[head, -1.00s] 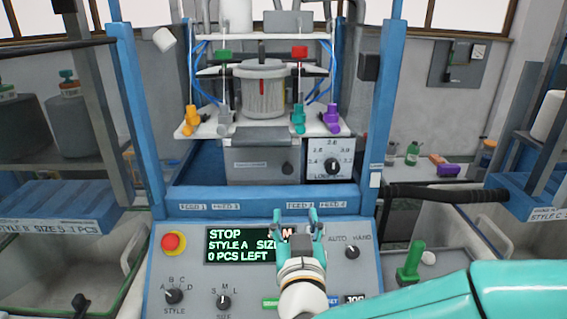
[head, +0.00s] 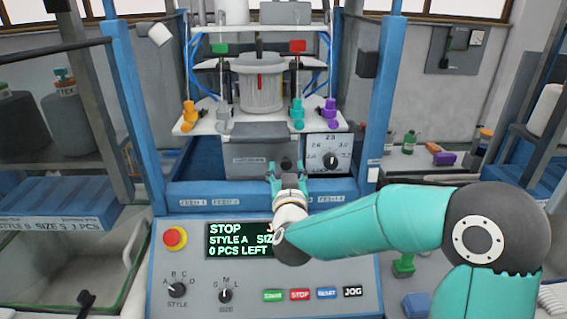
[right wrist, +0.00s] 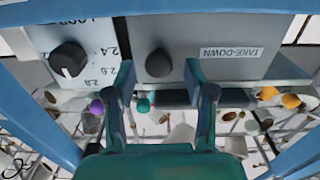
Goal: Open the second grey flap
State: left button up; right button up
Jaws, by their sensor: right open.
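A grey front panel labelled TAKE-DOWN (head: 248,160) sits at the middle of the blue machine, with a dark round knob (right wrist: 158,63) on it. A sloping grey plate (head: 255,131) lies just above the panel. I cannot tell which grey part is the second flap. My right gripper (head: 286,174) is open and empty, in front of the panel's lower right. In the right wrist view its two fingers (right wrist: 163,90) stand apart on either side of the knob, seemingly short of it. The panel appears closed. My left gripper is not in view.
A white dial plate (head: 329,150) is right of the panel. The blue feed rail (head: 240,196) runs below, above the control panel (head: 200,280) with its red stop button (head: 175,238). Yarn guides and a grey cylinder (head: 262,88) stand above. Blue posts flank both sides.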

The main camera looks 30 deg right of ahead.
jog(key=shift+x, duration=0.9)
